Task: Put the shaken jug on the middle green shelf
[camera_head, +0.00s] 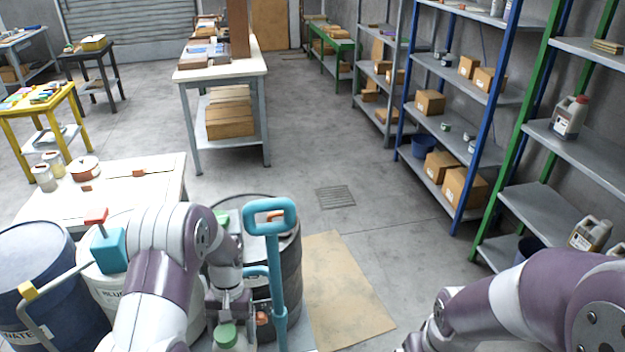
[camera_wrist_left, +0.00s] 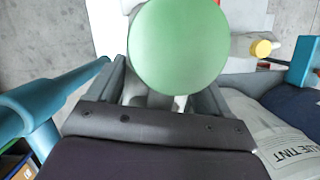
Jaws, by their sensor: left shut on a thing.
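My left gripper (camera_head: 236,308) is shut on a pale jug with a green cap (camera_head: 228,335). The jug is low in the head view, in front of a dark drum. In the left wrist view the round green cap (camera_wrist_left: 180,45) hides most of the jug and part of the fingers. The green-posted shelf rack stands at the right of the head view, far from the jug. One of its grey boards (camera_head: 590,158) bears a jug with a red cap (camera_head: 569,118).
A teal upright handle (camera_head: 269,215) stands just right of my left gripper. A blue drum (camera_head: 35,270) and a white tub (camera_head: 95,290) are at left. Another jug (camera_head: 589,235) is on a lower green-rack board. The floor before the racks is mostly clear.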

